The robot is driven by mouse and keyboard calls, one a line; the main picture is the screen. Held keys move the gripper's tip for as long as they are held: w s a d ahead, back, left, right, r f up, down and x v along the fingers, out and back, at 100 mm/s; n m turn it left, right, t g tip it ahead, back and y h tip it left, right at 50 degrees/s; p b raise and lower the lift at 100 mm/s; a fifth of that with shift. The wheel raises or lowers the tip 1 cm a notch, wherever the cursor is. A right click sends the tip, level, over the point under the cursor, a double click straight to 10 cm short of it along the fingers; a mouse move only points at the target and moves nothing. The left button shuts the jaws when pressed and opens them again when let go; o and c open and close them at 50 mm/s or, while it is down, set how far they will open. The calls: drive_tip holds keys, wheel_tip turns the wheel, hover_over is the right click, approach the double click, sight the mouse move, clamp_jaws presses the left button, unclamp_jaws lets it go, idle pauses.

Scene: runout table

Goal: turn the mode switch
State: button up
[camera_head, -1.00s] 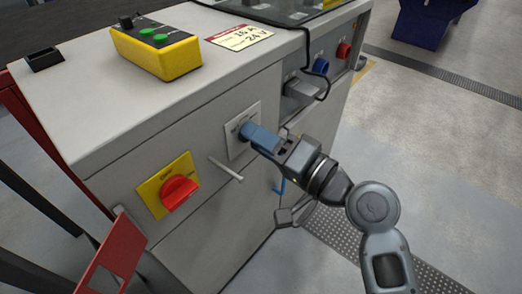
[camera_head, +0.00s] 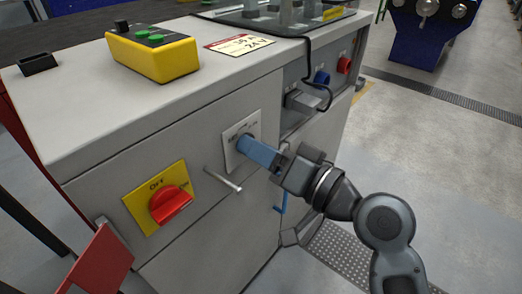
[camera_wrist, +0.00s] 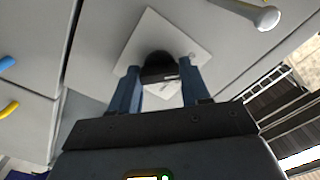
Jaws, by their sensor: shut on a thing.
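The mode switch is a dark knob (camera_wrist: 158,68) on a pale square plate, which shows on the cabinet front in the head view (camera_head: 232,153). My gripper (camera_head: 248,147) reaches it from the lower right. In the wrist view my gripper (camera_wrist: 157,82) has its two blue fingers on either side of the knob, shut on it. In the head view the fingers hide most of the knob. The plate's markings are too small to read with certainty.
A red rotary switch (camera_head: 170,203) on a yellow plate is at lower left. A metal handle (camera_head: 223,180) sticks out just below the mode switch. A yellow button box (camera_head: 152,52) stands on top. Blue (camera_head: 321,77) and red (camera_head: 343,65) knobs are at right.

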drive_tip(key=shift+f, duration=0.1)
drive_tip(key=o, duration=1.1)
drive_tip(key=shift+c, duration=0.2)
drive_tip(key=v, duration=0.7)
drive_tip(key=shift+s+d+p, duration=0.25)
drive_tip(key=shift+d+p, duration=0.05)
drive_tip(key=shift+p, duration=0.1)
